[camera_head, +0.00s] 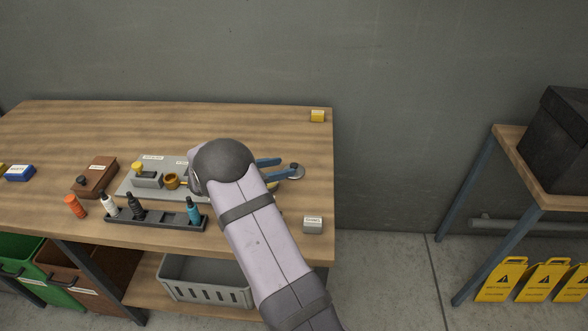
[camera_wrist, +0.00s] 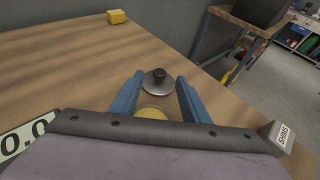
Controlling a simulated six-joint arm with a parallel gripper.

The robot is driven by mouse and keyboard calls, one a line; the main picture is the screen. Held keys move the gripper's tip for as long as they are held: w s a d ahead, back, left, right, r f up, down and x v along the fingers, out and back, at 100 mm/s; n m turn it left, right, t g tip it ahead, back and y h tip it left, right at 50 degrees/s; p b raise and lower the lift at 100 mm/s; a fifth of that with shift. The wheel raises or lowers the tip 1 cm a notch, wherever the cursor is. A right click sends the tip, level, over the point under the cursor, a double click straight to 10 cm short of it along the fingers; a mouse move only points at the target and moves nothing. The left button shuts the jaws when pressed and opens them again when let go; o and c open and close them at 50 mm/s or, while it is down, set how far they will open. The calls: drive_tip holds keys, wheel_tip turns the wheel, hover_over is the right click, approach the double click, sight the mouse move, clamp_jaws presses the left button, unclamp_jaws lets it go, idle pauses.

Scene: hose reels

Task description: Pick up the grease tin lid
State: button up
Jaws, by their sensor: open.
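The grease tin lid, a grey metal disc with a dark knob (camera_wrist: 157,79), lies on the wooden bench just ahead of my fingertips. It also shows in the head view (camera_head: 297,172) to the right of the blue fingers. My gripper (camera_wrist: 160,80) is open, its two blue fingers apart with the lid just beyond and between their tips. In the head view my gripper (camera_head: 279,168) points right toward the lid. A round yellow surface (camera_wrist: 153,112), perhaps the open tin, shows between the fingers nearer the palm. It is partly hidden by my gripper.
A yellow block (camera_head: 317,116) stands at the bench's back right corner, and a grey labelled block (camera_head: 312,225) near the front right. A dark rack (camera_head: 158,217) with bottles lies at the front left. A grey plate with fittings (camera_head: 128,187) is left of my wrist.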

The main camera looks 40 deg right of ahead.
sight(292, 166)
drive_tip(key=shift+p+x, duration=0.9)
drive_tip(key=shift+x, duration=2.25)
drive_tip(key=shift+c, duration=0.4)
clamp_jaws()
